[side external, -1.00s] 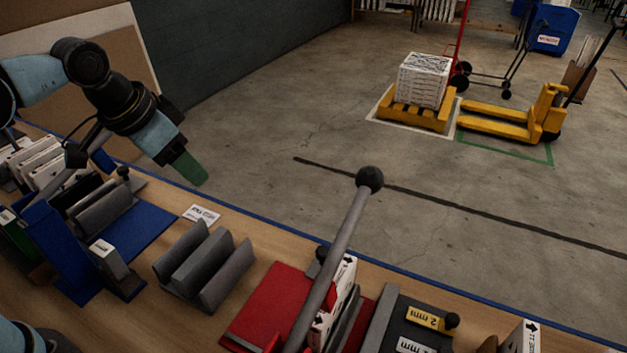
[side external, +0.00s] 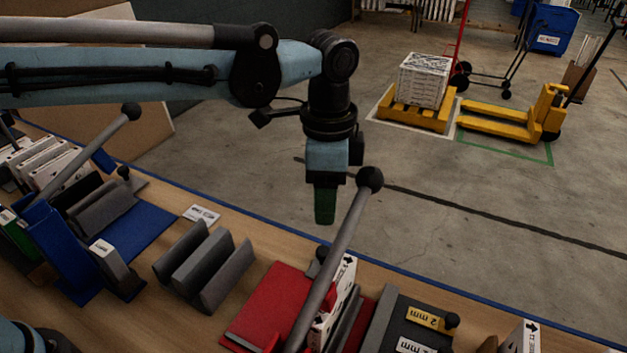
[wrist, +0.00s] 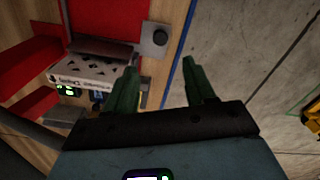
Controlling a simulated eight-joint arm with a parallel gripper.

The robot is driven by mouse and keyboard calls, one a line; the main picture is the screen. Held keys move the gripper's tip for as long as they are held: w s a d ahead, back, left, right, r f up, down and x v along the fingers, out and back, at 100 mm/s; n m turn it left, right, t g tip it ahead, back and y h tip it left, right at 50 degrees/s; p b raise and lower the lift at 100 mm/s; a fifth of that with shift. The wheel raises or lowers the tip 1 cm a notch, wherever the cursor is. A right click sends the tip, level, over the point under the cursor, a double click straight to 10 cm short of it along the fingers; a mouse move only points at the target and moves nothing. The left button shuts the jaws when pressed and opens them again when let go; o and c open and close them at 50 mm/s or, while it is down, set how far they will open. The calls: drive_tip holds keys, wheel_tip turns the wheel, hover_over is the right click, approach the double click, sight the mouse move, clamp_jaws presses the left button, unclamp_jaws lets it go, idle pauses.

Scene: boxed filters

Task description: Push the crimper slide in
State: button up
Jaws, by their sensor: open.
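The red station (side external: 268,300) stands on the bench at the lower middle of the side view, with a long grey lever (side external: 335,260) ending in a black ball. I take it for the crimper, but cannot be sure. A white printed box (side external: 345,280) stands in it; the box (wrist: 85,75) also shows in the wrist view. A dark knob (wrist: 160,37) on a grey block, perhaps the slide, sits beside the box near the bench edge. My gripper (side external: 325,215) points down above the station's far side. Its green fingers (wrist: 160,84) are open and empty in the wrist view.
A blue station (side external: 140,235) with its own lever and a grey slotted rack (side external: 203,268) stand to the left. A grey fixture marked 2 mm (side external: 421,317) is close on the right. The raised lever stands close to my gripper in the picture.

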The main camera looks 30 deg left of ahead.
sight(325, 251)
wheel_tip(325, 251, down, 12)
drive_tip(key=shift+r, duration=0.2)
drive_tip(key=shift+c, duration=0.5)
clamp_jaws()
